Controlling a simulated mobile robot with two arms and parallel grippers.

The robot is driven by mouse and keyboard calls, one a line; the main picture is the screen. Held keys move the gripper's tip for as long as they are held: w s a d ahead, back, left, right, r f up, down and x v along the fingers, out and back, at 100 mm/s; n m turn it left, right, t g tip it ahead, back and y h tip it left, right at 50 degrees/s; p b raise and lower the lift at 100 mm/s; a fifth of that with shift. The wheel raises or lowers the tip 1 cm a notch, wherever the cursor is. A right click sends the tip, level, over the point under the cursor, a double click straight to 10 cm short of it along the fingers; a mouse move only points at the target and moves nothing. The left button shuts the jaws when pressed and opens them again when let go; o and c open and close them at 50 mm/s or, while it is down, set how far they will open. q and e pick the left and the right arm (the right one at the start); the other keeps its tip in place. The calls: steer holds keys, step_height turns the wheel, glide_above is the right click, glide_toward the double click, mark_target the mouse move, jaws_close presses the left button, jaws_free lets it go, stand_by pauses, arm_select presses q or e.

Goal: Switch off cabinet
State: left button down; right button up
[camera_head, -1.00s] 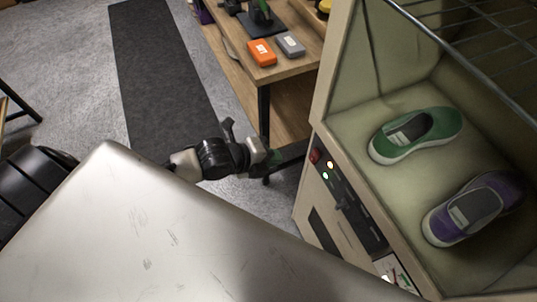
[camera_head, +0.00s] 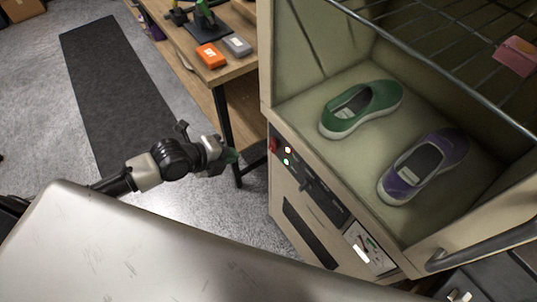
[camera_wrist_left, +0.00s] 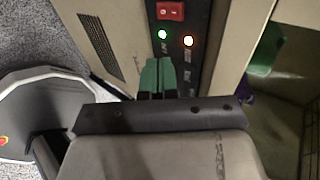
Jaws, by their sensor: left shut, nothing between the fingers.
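The beige cabinet (camera_head: 290,215) stands open on the right in the head view. Its front control panel (camera_head: 318,190) carries a red rocker switch (camera_head: 273,145), which shows clearly at the top of the left wrist view (camera_wrist_left: 170,11). My right gripper is in neither view.
A green shoe (camera_head: 362,108) and a purple shoe (camera_head: 425,165) sit inside the cabinet under a wire rack (camera_head: 450,70). A dark handle (camera_head: 480,247) is at lower right. A wooden table (camera_head: 190,45) stands behind; a dark mat (camera_head: 110,90) lies on the floor.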

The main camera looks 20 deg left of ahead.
mark_target(272, 143)
arm_select(q)
steer(key=x, duration=0.9)
steer(key=w+p+x, duration=0.1)
steer(key=x, duration=0.4)
steer(key=shift+a+r, duration=0.1)
steer(key=shift+a, duration=0.2)
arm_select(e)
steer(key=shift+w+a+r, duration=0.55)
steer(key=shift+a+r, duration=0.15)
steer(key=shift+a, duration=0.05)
arm_select(q)
steer(key=shift+b, duration=0.35)
steer(key=f+b, duration=0.1)
steer(key=b, duration=0.1)
steer(key=shift+w+b, duration=0.15)
steer(key=shift+b, duration=0.2)
steer(key=shift+r+p, duration=0.4)
steer(key=shift+p, duration=0.2)
steer(key=shift+w+r+p, duration=0.1)
steer(key=shift+r+p, duration=0.45)
steer(key=shift+r, duration=0.4)
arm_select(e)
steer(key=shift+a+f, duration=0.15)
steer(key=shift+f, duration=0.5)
